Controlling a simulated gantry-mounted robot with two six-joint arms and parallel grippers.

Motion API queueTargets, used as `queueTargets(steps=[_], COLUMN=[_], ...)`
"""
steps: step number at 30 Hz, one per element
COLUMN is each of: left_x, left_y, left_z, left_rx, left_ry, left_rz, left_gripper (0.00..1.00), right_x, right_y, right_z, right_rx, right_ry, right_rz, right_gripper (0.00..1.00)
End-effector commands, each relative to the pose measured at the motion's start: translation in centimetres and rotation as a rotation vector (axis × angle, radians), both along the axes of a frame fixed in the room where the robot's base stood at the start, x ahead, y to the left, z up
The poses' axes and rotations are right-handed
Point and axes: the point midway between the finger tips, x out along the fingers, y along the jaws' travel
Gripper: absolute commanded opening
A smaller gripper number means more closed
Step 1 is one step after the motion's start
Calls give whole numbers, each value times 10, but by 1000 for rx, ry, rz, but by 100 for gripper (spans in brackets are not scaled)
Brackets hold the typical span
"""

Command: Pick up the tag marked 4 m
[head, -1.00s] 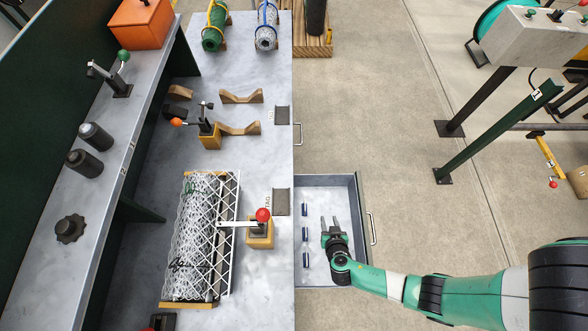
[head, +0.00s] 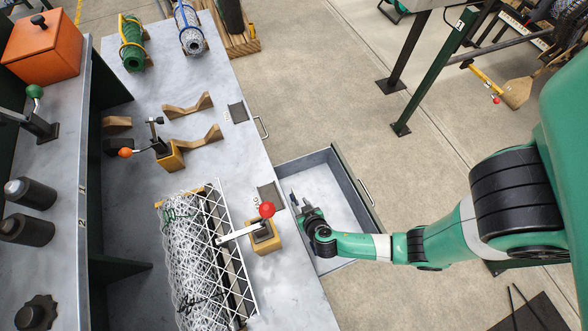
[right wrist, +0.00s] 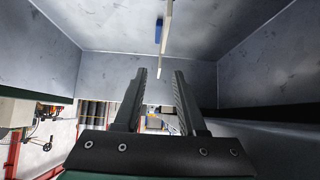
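The open drawer (head: 366,213) holds my right gripper (head: 297,200), which is at its left side, by the bench edge. The fingers are spread, with nothing between them in the right wrist view (right wrist: 160,75). Beyond the fingertips, that view shows a small blue piece (right wrist: 158,35) and a pale strip (right wrist: 166,42) beside it, apart from the fingers. They look like tags, but no marking can be read, so I cannot tell which is marked 4 m. No tags show clearly in the head view now; my gripper and the bench edge cover that side. My left gripper is not in view.
The drawer walls (right wrist: 55,45) rise close around my right gripper. On the bench (head: 215,90) a mesh roll (head: 192,255) lies beside a red-knobbed clamp (head: 266,212), near the drawer. The drawer's right part is bare.

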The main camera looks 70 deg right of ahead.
Motion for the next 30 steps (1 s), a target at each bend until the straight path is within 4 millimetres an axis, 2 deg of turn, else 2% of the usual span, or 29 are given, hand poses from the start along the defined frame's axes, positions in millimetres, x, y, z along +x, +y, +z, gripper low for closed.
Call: queueTargets(steps=[1,5,11,21,29,30], left_x=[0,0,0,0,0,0], left_y=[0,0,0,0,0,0], left_z=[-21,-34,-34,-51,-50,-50], left_rx=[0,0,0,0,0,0], left_ry=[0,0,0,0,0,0], left_rz=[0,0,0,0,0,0], left_gripper=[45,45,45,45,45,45], right_x=[2,10,13,34,36,36], right_y=[-4,-13,-16,-44,-47,-46], right_z=[-14,-20,-18,-50,-51,-51], right_rx=[1,1,0,0,0,0], right_ry=[-3,-2,1,0,0,0], right_rz=[-4,-3,1,-1,1,1], right_gripper=[40,40,40,40,40,35])
